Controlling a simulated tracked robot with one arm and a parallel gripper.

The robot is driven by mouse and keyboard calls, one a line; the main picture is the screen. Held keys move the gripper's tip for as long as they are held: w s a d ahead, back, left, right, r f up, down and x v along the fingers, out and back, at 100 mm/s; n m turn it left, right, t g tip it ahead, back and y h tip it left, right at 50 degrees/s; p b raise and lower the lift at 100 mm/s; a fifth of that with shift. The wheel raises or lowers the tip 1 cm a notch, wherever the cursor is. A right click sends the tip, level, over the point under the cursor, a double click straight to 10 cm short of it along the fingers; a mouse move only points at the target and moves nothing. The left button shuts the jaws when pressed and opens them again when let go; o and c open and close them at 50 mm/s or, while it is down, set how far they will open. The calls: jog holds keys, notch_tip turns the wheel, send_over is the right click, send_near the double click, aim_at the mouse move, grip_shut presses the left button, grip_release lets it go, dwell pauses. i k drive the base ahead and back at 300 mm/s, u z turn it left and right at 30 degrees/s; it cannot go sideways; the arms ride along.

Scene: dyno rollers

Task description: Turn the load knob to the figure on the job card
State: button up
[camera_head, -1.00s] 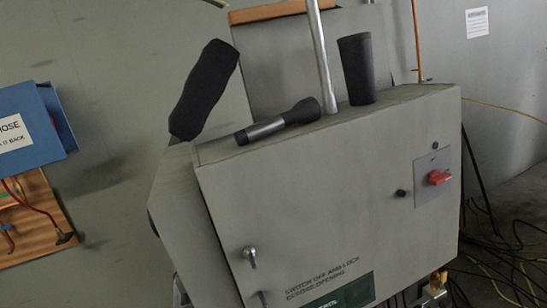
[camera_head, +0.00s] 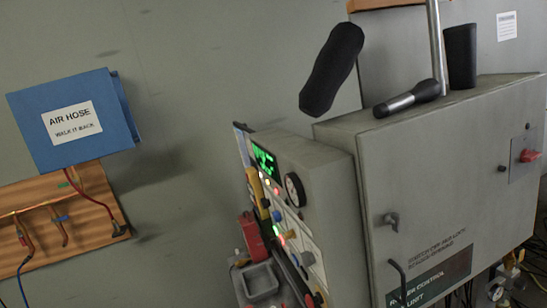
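A grey control panel (camera_head: 325,195) shows at a steep angle on the left side of the grey cabinet. It has a lit green display (camera_head: 265,160), a round gauge (camera_head: 295,190), small lit buttons and a blue knob-like part (camera_head: 277,215). I cannot tell which control is the load knob, and its setting is not readable. A small white sheet (camera_head: 507,26) is on the wall at top right, too small to read; I cannot tell if it is the job card.
The grey cabinet (camera_head: 440,180) has a handle and a red switch (camera_head: 529,156). A blue "AIR HOSE" box (camera_head: 35,105) is at left above hoses. Cables lie at lower right.

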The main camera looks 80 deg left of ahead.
aim_at(276, 215)
jog(key=k, duration=1.2)
jog(key=u, duration=1.85)
jog(key=i, duration=1)
jog(key=z, duration=0.05)
